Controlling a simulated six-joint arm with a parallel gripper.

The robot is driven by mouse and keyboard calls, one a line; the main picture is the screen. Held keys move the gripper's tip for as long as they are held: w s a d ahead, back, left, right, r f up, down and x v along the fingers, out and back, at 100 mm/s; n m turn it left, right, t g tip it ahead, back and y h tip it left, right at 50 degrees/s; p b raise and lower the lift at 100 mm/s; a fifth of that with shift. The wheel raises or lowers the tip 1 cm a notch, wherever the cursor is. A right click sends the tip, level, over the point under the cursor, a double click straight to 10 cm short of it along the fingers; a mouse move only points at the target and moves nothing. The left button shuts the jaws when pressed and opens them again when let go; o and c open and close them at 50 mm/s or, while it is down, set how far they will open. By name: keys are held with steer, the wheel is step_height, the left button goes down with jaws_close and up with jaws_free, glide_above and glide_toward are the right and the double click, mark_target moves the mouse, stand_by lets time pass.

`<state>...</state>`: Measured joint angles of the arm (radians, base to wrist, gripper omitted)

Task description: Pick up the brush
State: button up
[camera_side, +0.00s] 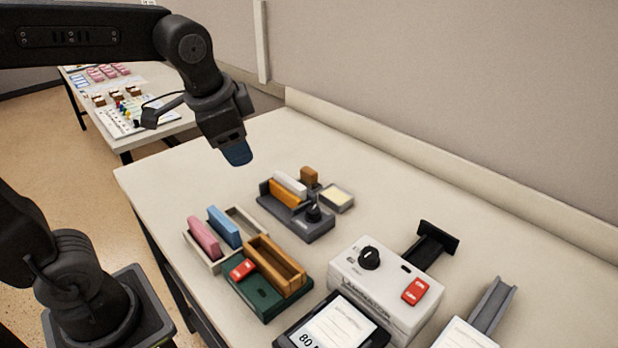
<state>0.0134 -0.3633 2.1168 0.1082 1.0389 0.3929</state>
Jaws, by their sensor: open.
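My gripper (237,153) hangs above the back left part of the table, pointing down, with dark blue tips. It is open, and nothing shows between its fingers. I cannot pick out the brush with certainty. A small brown upright block (309,177) stands behind a grey holder (290,222), and a black T-shaped piece (433,243) sits at the back of a white box. Either could be a brush, but the shapes are too small to tell. My gripper is apart from both, up and to the left of them.
The grey holder carries a white block (290,184) and an orange block (284,194). A green base with a wooden box (275,265), a white box (372,300) and a tablet (332,325) fill the front. The table's back is clear.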

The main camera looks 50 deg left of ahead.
steer(key=w+a+f+m+g+y, duration=0.15)
steer(key=w+m, duration=0.55)
steer(key=w, duration=0.7)
steer(key=m+g+y, duration=0.2)
steer(key=m+g, duration=0.1)
steer(key=m, duration=0.3)
glide_toward(309, 170)
steer(key=shift+t, duration=0.25)
steer(key=x, duration=0.5)
steer(key=shift+w+d+f, duration=0.1)
steer(key=shift+f, duration=0.05)
steer(key=shift+s+x, duration=0.15)
steer(key=shift+x, duration=1.2)
steer(key=shift+s+x, duration=0.1)
steer(key=shift+x, duration=1.25)
steer(key=c, duration=1)
